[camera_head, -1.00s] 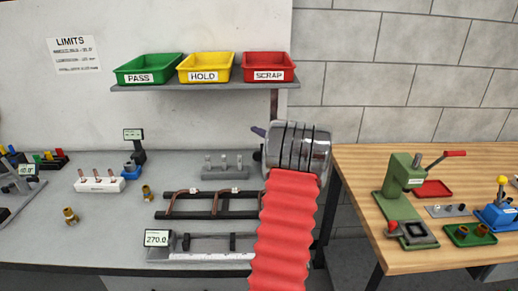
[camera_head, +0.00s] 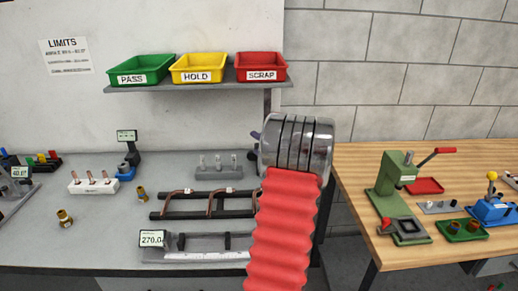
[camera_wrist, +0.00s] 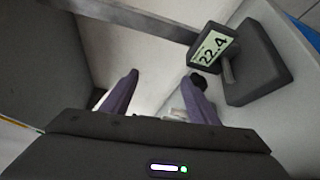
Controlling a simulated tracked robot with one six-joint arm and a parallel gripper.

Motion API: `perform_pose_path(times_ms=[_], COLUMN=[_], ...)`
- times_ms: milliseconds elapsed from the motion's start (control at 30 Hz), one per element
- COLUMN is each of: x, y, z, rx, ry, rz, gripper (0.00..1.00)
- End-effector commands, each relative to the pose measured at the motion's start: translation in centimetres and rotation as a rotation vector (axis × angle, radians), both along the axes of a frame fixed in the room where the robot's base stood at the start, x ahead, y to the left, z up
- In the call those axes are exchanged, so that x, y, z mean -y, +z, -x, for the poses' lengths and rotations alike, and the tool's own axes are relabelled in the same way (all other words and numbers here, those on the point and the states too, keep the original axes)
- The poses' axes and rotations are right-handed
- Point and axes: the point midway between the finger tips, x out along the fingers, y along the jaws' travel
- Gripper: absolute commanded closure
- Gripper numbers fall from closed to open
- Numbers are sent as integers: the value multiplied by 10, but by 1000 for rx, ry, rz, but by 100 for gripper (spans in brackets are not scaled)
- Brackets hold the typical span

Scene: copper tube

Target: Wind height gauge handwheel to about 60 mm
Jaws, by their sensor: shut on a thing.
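The height gauge shows in the wrist view as a dark grey slide with a display (camera_wrist: 213,51) reading 22.4. A dark round knob (camera_wrist: 203,80), which looks like part of the handwheel, is at the right fingertip. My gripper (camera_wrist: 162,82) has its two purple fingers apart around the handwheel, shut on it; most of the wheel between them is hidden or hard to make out. In the head view my red-sleeved arm and silver wrist cover the spot, and only a dark fingertip (camera_head: 256,135) shows at the wrist's left edge.
A grey bench (camera_head: 100,225) carries a black rack (camera_head: 205,203), a 270.0 length gauge (camera_head: 200,245) and brass fittings (camera_head: 65,217). Above hang green, yellow and red trays (camera_head: 261,66) on a shelf. A wooden table (camera_head: 365,160) with a green press (camera_head: 396,185) stands at right.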

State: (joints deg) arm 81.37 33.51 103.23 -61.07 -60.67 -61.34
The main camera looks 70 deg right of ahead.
Motion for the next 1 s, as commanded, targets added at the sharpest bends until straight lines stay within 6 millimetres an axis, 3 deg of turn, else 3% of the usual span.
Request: perform_pose_path(times_ms=[1000], x=[-27], y=[10], z=[42], rx=[-7], ry=[-8], rz=[-10], gripper=[61])
